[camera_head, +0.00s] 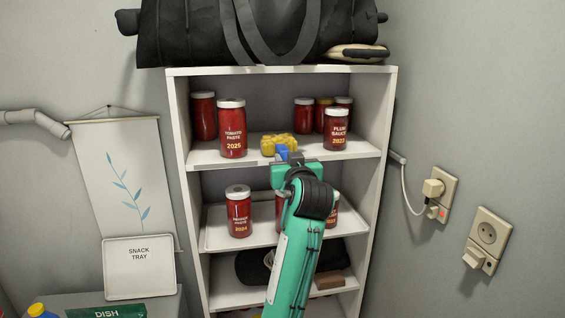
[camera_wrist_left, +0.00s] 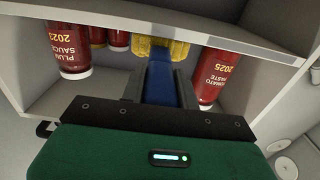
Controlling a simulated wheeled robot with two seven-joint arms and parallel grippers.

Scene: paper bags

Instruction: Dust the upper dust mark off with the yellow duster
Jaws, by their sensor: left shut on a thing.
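The yellow duster (camera_head: 279,142) is at the upper shelf (camera_head: 215,158), between the tomato paste jar (camera_head: 232,130) and the plum sauce jar (camera_head: 336,130). Its blue handle (camera_head: 283,153) is in my left gripper (camera_head: 288,160), which is shut on it. In the left wrist view the blue handle (camera_wrist_left: 160,80) runs between the fingers to the yellow head (camera_wrist_left: 160,49). The head is over the shelf; I cannot tell whether it touches the board. No dust mark shows clearly; the duster and gripper may hide it. My right gripper is not in view.
More red jars (camera_head: 204,115) stand behind on the upper shelf. A tray with jars (camera_head: 239,212) is on the shelf below, partly hidden by my arm. A black bag (camera_head: 250,30) lies on top. The shelf's side walls (camera_head: 372,110) bound the space.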

